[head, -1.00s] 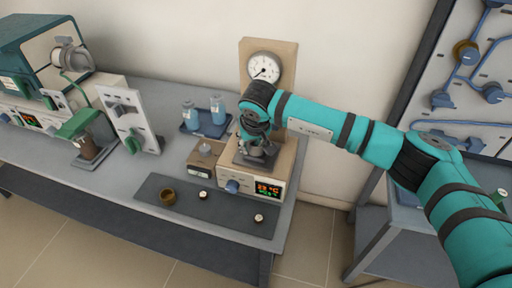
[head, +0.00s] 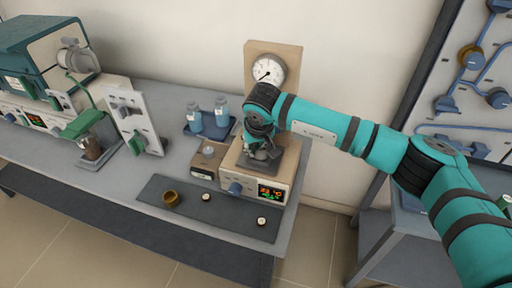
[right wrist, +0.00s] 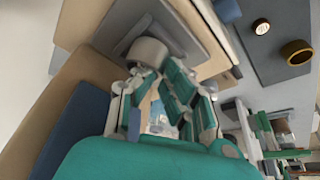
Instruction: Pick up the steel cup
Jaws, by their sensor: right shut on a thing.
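The steel cup (right wrist: 148,51) shows in the right wrist view as a pale grey round vessel between my right fingertips. It is at the dark square plate (right wrist: 136,20) of the heater; I cannot tell whether it touches the plate. My right gripper (head: 262,153) reaches down over the heater (head: 230,187) in the head view and is shut on the cup. There the fingers hide most of the cup. My left gripper is not in view.
A dark mat (head: 225,214) in front of the heater holds a brass ring-like cup (head: 171,198) and two small white-topped pieces. A blue tray (head: 189,130) with two bottles stands left of the heater. A dial gauge (head: 268,70) stands behind.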

